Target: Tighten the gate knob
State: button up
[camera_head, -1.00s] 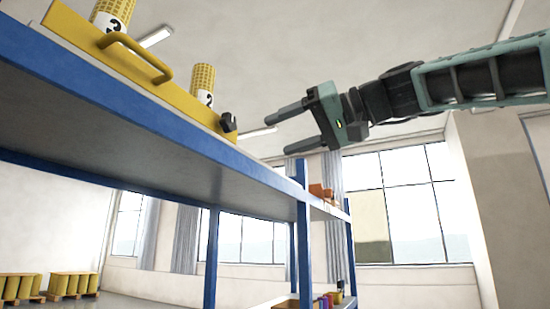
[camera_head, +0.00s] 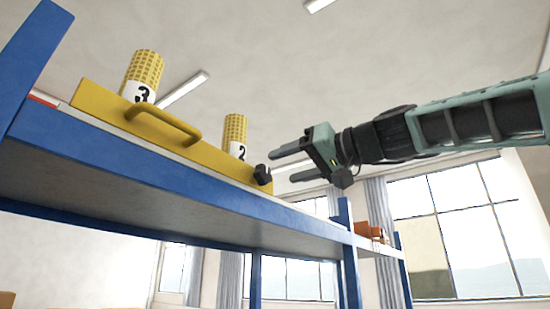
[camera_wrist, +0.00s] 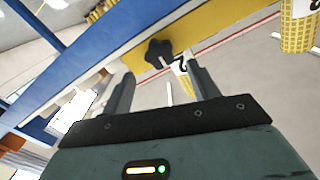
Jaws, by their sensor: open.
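The gate knob (camera_head: 262,175) is a black lobed knob at the right end of the yellow gate (camera_head: 215,160), which has a yellow handle (camera_head: 170,122). The knob also shows in the wrist view (camera_wrist: 158,52), just beyond the fingertips and roughly centred between them. My gripper (camera_head: 281,167) is open, to the right of the knob, with its fingers pointing left towards it. In the wrist view my gripper (camera_wrist: 160,76) has nothing between its fingers. I see no clear contact with the knob.
The gate stands along the front edge of a blue-framed shelf (camera_head: 150,185). Yellow rolls numbered 3 (camera_head: 142,75) and 2 (camera_head: 235,132) stand behind it. Orange boxes (camera_head: 370,230) sit on a farther shelf. The space right of the gate around my arm looks clear.

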aim_at(267, 172)
jog(key=shift+p+x, duration=0.85)
jog(key=shift+x, duration=1.35)
jog(key=c, duration=1)
